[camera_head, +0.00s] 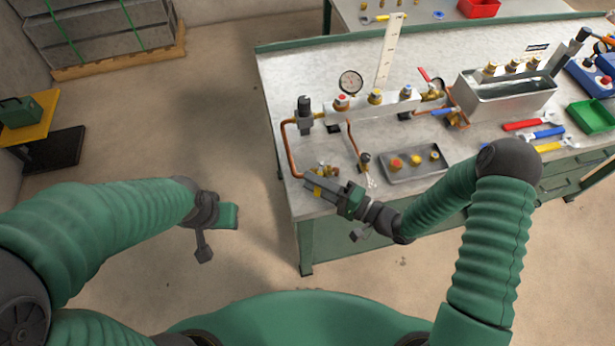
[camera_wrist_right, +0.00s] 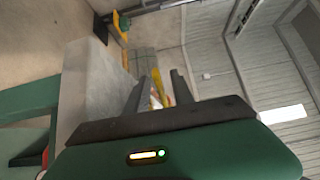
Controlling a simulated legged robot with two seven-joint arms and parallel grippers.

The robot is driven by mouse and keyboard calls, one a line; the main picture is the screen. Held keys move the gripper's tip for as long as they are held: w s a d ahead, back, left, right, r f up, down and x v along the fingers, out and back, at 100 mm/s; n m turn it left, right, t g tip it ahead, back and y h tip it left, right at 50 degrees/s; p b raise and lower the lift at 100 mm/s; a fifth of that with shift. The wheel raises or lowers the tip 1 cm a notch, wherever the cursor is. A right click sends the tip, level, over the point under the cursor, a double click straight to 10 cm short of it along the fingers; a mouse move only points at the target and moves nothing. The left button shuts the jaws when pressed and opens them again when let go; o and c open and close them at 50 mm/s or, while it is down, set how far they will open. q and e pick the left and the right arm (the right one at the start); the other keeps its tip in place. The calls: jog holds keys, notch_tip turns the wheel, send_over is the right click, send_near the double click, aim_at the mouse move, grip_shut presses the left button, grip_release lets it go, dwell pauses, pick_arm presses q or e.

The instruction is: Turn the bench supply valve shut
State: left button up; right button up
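A brass valve (camera_head: 322,170) sits at the bench's front left corner, at the lower end of a copper pipe. My right gripper (camera_head: 312,186) is beside it, at the bench's front edge, and partly covers it. In the right wrist view, the two dark fingers of my right gripper (camera_wrist_right: 160,90) stand apart, with a yellow bar-like part (camera_wrist_right: 157,86) showing in the gap. I cannot tell whether the fingers touch it. My left gripper (camera_head: 204,246) hangs over the floor, left of the bench, away from the valve; its fingers are not clear.
The bench (camera_head: 290,75) carries copper piping, a round gauge (camera_head: 350,82) and a black-topped fitting (camera_head: 365,160) close to my right gripper. A grey tray (camera_head: 415,176) with coloured knobs lies just right.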

jog(key=shift+x, duration=0.9)
jog(key=shift+w, duration=0.1)
jog(key=shift+a, duration=0.1)
grip_shut()
jog(key=shift+f, duration=0.2)
dwell(0.4)
